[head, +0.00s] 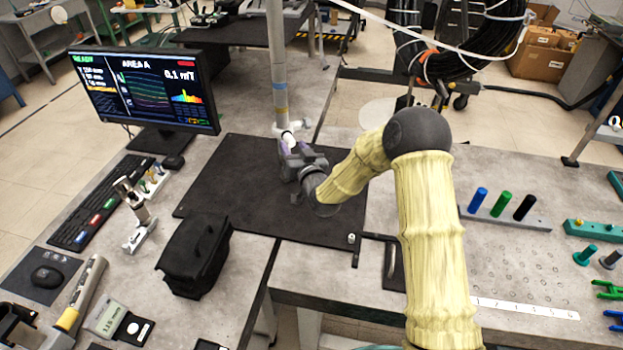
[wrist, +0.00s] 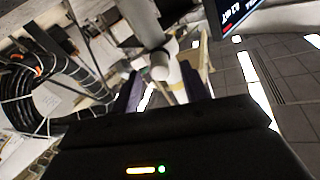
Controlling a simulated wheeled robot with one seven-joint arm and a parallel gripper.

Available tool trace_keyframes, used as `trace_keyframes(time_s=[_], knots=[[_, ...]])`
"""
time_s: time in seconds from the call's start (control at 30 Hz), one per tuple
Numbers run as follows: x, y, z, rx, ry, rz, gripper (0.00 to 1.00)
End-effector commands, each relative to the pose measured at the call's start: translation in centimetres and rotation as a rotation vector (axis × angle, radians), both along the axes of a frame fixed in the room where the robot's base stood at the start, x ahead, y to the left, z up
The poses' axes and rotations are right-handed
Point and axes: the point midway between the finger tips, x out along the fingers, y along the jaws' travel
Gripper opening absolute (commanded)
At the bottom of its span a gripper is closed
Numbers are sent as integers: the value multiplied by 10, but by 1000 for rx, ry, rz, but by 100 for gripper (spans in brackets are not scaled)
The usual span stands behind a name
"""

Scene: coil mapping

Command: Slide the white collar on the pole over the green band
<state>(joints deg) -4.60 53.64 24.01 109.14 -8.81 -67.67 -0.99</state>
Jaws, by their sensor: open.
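The grey pole (head: 277,50) stands upright at the far edge of the dark mat. The white collar (head: 287,129) is around it low down, with a white stub sticking out to the side. Narrow coloured bands (head: 281,112) show on the pole above the collar; I cannot clearly make out which is green. My gripper (head: 288,147) is open at the collar, on its near side. In the wrist view the white collar's stub (wrist: 160,67) shows between the two purple fingers (wrist: 163,92). I cannot tell whether they touch it.
A monitor (head: 145,88) stands left of the pole. A black bag (head: 195,257) and a small stand (head: 137,215) are at the front left. Coloured pegs (head: 501,205) stand in a rack at right. The dark mat (head: 225,185) is mostly clear.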

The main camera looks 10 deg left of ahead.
Motion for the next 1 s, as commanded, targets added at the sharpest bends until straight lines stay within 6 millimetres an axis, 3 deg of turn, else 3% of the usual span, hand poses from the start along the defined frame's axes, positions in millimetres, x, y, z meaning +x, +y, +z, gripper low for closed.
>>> trace_keyframes(time_s=[0.7, 1.0], knots=[[-103, -54, -3, -1, 2, 1, 45], [-121, -64, 0, 0, 0, 0, 45]])
